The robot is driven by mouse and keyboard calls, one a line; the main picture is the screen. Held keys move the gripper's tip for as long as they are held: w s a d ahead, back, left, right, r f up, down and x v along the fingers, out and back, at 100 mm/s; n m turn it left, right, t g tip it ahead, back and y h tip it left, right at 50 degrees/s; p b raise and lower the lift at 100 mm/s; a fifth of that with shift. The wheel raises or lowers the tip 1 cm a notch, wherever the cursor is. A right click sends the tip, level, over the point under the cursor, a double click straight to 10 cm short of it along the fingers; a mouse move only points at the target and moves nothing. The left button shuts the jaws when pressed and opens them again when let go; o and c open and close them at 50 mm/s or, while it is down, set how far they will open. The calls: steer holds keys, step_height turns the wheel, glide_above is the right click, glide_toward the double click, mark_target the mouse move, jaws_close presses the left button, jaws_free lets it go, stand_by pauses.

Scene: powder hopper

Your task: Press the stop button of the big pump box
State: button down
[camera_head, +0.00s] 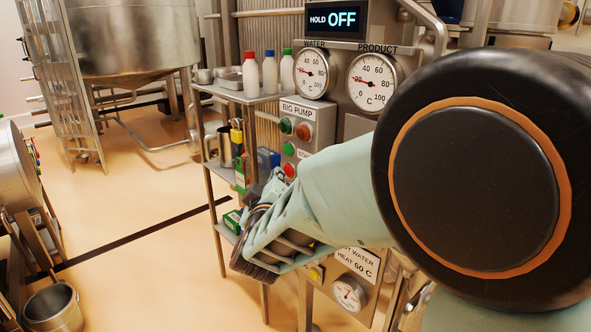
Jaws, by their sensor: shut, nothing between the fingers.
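The big pump box (307,112) is a grey panel labelled BIG PUMP, right of the picture's middle. It carries a green button (285,126) on the left and a dull red button (303,132), the stop button by its colour, on the right. Both buttons are uncovered. My gripper (250,262) is shut and empty, below and left of the box in the picture and apart from it. My pale green arm reaches in from the right and hides part of the panel below.
A second box below has a green button (289,149) and a red button (290,169); its label is partly hidden. Left of the boxes stands a shelf (225,93) with capped bottles. Open floor lies left.

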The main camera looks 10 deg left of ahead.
steer(key=shift+s+a, duration=0.1)
steer(key=s+a+p, duration=0.1)
steer(key=s+a, duration=0.2)
steer(key=shift+s+a, duration=0.15)
steer(key=shift+s, duration=0.25)
stand_by(0.8)
